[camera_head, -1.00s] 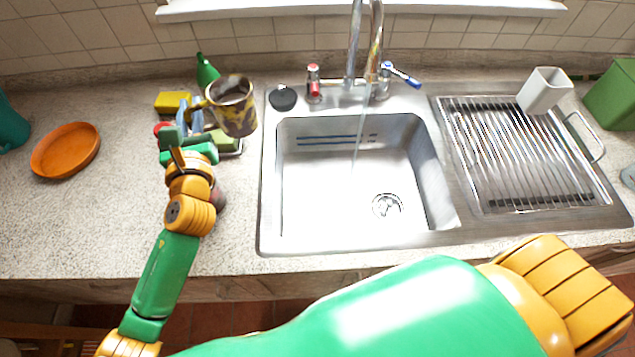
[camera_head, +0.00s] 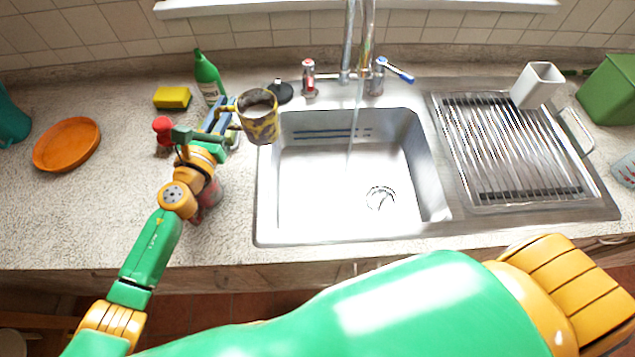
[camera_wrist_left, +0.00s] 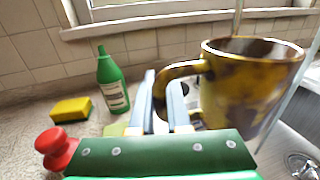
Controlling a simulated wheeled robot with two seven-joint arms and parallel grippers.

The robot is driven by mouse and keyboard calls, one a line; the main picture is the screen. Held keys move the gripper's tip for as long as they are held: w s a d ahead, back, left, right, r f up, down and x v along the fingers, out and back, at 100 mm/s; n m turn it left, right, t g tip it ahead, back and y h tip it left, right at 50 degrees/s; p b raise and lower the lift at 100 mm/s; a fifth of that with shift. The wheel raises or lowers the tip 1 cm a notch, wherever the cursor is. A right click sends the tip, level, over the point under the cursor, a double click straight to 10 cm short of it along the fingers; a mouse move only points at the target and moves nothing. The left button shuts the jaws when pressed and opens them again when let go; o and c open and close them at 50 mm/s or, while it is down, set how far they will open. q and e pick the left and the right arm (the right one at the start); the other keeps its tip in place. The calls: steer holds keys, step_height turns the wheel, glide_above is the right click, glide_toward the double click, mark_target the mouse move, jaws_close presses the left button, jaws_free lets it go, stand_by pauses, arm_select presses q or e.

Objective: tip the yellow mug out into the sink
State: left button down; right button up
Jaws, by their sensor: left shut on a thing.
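The yellow mug (camera_head: 260,122), with dark brown patches, is upright in the air at the left rim of the sink (camera_head: 300,205). My left gripper (camera_head: 222,115) is shut on its handle from the left. In the left wrist view the mug (camera_wrist_left: 245,90) shows large at the right, its handle between the blue-grey fingers (camera_wrist_left: 162,105). Its inside looks dark; I cannot tell what it holds. Water runs from the tap (camera_head: 355,50) into the steel basin. My right gripper is not in view.
A green bottle (camera_head: 208,75), a yellow sponge (camera_head: 172,97) and a red-knobbed thing (camera_head: 162,126) stand left of the sink. A black stopper (camera_head: 281,92) lies on the back rim. A drying rack (camera_head: 510,150) with a white cup (camera_head: 537,85) is at the right. An orange plate (camera_head: 66,144) lies at the left.

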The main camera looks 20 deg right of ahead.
mark_target(256, 141)
arm_select(q)
steer(key=s+d+f+m+b, duration=0.1)
steer(key=m+b, duration=0.1)
steer(key=b, duration=0.1)
steer(key=s+d+f+m+t+h+b, duration=0.1)
steer(key=s+f+m+b, duration=0.1)
steer(key=m+b, duration=0.1)
steer(key=s+d+f+m+h+b, duration=0.1)
steer(key=d+m+b, duration=0.1)
steer(key=b, duration=0.2)
steer(key=shift+s+f+m, duration=0.3)
steer(key=shift+f, duration=0.1)
steer(key=shift+s+d+r+m+h, duration=0.25)
steer(key=shift+m+h, duration=0.05)
steer(key=shift+m, duration=0.2)
steer(key=shift+s+r, duration=0.1)
steer(key=shift+r, duration=0.15)
steer(key=shift+s+d+r+m, duration=0.1)
steer(key=shift+s+d+m, duration=0.1)
steer(key=shift+m, duration=0.4)
steer(key=shift+s+d+r+m, duration=0.1)
steer(key=shift+r+m, duration=0.2)
steer(key=shift+m, duration=0.1)
steer(key=shift+s+d+r+m+t+h, duration=0.15)
steer(key=shift+s+r+m+t+h, duration=0.15)
steer(key=shift+r+m+h, duration=0.25)
steer(key=shift+m, duration=0.25)
